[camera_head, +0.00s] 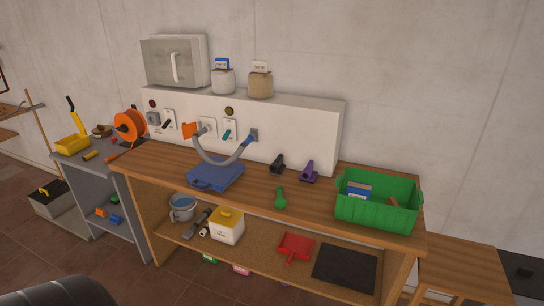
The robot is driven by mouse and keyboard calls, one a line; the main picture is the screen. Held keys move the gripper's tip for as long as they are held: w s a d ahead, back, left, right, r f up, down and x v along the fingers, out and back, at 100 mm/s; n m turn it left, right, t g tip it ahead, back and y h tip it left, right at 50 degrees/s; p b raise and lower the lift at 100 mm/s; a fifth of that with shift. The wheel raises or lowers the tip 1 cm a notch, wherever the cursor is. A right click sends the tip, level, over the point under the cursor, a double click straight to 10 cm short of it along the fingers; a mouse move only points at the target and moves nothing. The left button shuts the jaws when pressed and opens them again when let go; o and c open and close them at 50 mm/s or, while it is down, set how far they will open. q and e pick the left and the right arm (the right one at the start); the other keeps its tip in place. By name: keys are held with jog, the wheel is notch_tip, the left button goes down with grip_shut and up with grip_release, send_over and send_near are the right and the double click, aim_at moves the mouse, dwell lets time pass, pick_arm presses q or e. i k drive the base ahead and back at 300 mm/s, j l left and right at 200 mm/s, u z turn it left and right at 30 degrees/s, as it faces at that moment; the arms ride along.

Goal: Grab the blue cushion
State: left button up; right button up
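A flat blue item (216,176) lies on the wooden workbench, left of its middle. It is the only large blue thing in view and looks like the blue cushion, though its exact form is hard to tell at this size. A grey hose (208,156) with an orange end and a blue end curves just behind and above its back edge. Neither of my grippers is in view.
Behind the blue item stands a white panel (310,130) with switches. To its right on the bench (310,203) are a green bottle-shaped item (280,198), a black and a purple piece, and a green crate (378,214). The bench front is clear.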

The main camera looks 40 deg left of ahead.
aim_at(205, 176)
jog(key=u, duration=1.55)
